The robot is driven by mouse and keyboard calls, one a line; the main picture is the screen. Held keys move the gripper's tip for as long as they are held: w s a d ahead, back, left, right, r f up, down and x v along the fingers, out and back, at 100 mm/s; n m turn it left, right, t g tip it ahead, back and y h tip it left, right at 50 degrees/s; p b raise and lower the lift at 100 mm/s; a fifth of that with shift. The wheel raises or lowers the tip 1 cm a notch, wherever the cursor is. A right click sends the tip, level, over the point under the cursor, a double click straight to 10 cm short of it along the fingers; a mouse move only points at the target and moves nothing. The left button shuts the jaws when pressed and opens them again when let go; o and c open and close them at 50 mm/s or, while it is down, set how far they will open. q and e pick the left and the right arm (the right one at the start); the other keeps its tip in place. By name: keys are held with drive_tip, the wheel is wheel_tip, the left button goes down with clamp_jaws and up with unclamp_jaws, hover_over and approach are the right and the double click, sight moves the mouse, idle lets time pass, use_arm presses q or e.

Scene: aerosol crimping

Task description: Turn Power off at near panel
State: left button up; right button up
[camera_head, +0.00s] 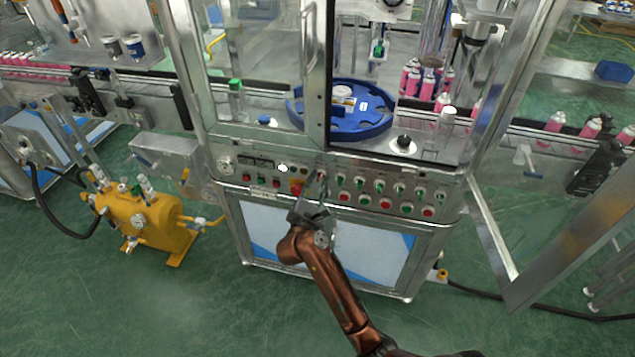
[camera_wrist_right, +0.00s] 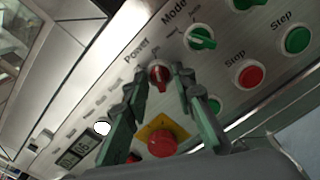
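The near panel (camera_head: 228,182) is a silver strip along the front of the machine, and my right gripper (camera_head: 319,181) is up against its middle. In the right wrist view the Power switch (camera_wrist_right: 159,76) is a red rotary knob under the printed word "Power". My right gripper (camera_wrist_right: 160,77) has its two dark green fingers apart, one on each side of the knob. Small gaps seem to show between the fingers and the knob. In the head view the gripper hides the knob. My left gripper is not in view.
A red emergency button on a yellow plate (camera_wrist_right: 162,140) sits close below the knob, between the fingers. An open glass door (camera_head: 545,225) stands at the right.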

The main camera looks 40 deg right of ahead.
clamp_jaws()
idle(0.3)
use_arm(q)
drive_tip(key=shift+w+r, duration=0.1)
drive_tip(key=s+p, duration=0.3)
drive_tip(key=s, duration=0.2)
use_arm(e)
drive_tip(key=shift+r+n, duration=0.15)
drive_tip(key=shift+n, duration=0.65)
drive_tip(key=n+p, duration=0.7)
drive_tip(key=p, duration=0.3)
drive_tip(key=shift+n, duration=0.4)
drive_tip(key=shift+n+p, duration=0.9)
use_arm(q)
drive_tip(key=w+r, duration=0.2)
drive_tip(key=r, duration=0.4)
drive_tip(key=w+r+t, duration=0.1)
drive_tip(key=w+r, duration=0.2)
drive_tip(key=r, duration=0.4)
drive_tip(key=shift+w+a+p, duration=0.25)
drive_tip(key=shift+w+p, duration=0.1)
drive_tip(key=shift+p, duration=0.1)
use_arm(e)
drive_tip(key=shift+f+n, duration=0.25)
drive_tip(key=shift+n, duration=0.25)
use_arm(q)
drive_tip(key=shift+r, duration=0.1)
